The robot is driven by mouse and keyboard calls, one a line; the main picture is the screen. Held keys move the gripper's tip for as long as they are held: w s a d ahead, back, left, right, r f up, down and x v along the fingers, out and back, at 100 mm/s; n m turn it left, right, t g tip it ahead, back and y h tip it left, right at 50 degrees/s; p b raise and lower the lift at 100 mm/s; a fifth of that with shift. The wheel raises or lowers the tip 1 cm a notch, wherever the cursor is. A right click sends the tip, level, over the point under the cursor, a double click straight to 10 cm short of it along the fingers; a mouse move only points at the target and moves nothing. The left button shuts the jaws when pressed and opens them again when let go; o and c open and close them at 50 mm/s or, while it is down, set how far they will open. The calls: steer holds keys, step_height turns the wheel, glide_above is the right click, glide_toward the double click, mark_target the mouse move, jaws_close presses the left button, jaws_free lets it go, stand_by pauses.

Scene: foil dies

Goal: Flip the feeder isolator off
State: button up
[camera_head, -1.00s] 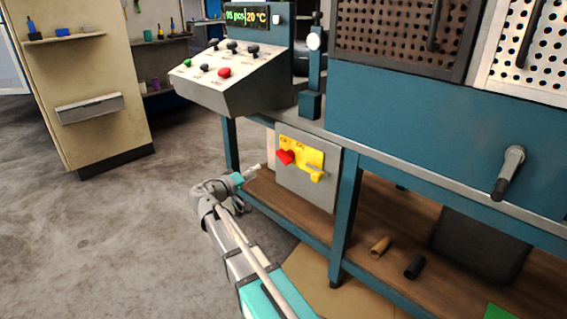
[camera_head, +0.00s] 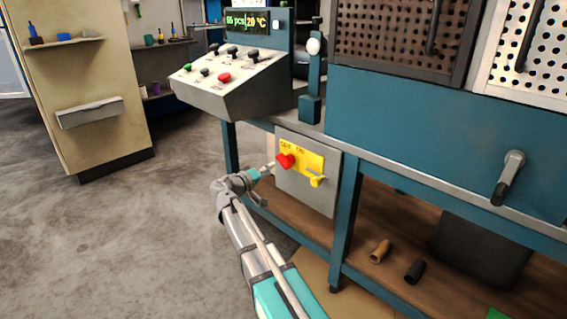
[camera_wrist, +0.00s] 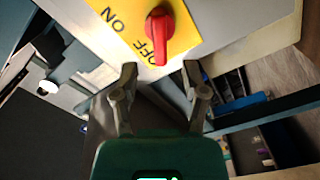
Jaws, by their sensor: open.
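A red rotary knob (camera_head: 285,161) sits on a yellow plate (camera_head: 310,163) on the front of a grey box (camera_head: 308,197) under the bench. A small yellow piece (camera_head: 317,181) sticks out at the plate's lower right. In the wrist view the red knob (camera_wrist: 160,32) is ahead of my gripper, its grip running roughly up and down the picture. The words OFF and ON are printed on the yellow plate (camera_wrist: 112,14) to its left, OFF nearer the knob. My gripper (camera_wrist: 160,80) is open and empty, its fingers apart and short of the knob; it also shows in the head view (camera_head: 268,169).
A control console (camera_head: 235,85) with buttons and levers stands above the grey box. A blue bench leg (camera_head: 345,220) is to the box's right. A crank handle (camera_head: 510,175) sticks out at the right. Open floor (camera_head: 120,240) lies to the left.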

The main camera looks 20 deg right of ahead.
mark_target(280, 163)
steer(key=shift+x, duration=3.6)
jaws_close()
